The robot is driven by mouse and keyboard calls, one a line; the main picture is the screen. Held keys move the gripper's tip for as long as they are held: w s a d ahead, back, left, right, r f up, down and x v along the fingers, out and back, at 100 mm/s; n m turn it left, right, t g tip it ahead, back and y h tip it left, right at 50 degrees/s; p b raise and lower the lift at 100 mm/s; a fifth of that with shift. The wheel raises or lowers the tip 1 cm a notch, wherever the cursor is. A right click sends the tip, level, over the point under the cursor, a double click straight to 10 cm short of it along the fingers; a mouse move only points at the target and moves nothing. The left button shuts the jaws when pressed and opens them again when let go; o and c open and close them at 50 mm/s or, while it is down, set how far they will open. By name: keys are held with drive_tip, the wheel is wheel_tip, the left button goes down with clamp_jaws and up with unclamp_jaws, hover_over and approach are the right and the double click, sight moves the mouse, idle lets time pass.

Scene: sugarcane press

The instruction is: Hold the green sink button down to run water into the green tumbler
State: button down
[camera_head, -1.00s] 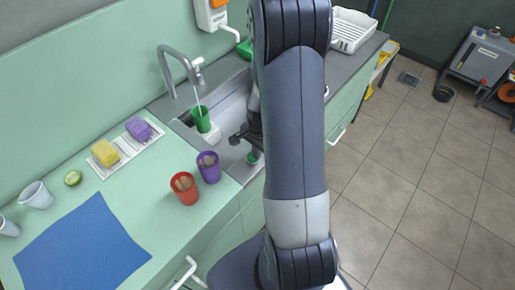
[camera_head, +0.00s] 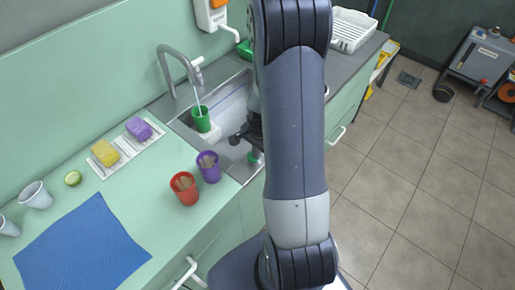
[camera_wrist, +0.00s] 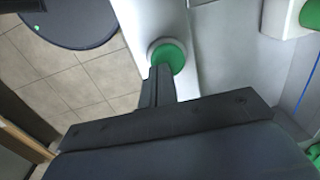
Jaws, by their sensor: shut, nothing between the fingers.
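The green tumbler (camera_head: 201,119) stands upright on a small white block in the sink, under the grey faucet (camera_head: 180,65). A thin stream of water (camera_head: 198,99) runs from the faucet into it. The water level inside cannot be told. The round green button (camera_wrist: 168,57), in a pale collar, is on the sink's front rim; it also shows in the head view (camera_head: 253,157). My gripper (camera_wrist: 160,75) is shut and empty, its fingertips at the button's edge, seemingly against it. In the head view my gripper (camera_head: 240,138) is partly hidden by my arm.
A purple cup (camera_head: 209,168) and a red cup (camera_head: 185,189), both holding brown pieces, stand on the counter left of the sink. A white dish rack (camera_head: 352,30) is beyond the sink.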

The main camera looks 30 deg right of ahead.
drive_tip(key=shift+s+a+f, duration=0.15)
drive_tip(key=shift+s+f, duration=0.15)
drive_tip(key=shift+f, duration=0.2)
drive_tip(key=shift+w+r+p, duration=0.1)
drive_tip(key=shift+r+p, duration=0.35)
drive_tip(key=shift+r, duration=0.1)
wheel_tip(320, 180, up, 14)
drive_tip(key=p, duration=0.1)
drive_tip(key=shift+d, duration=0.45)
drive_tip(key=shift+a+f, duration=0.1)
idle(0.6)
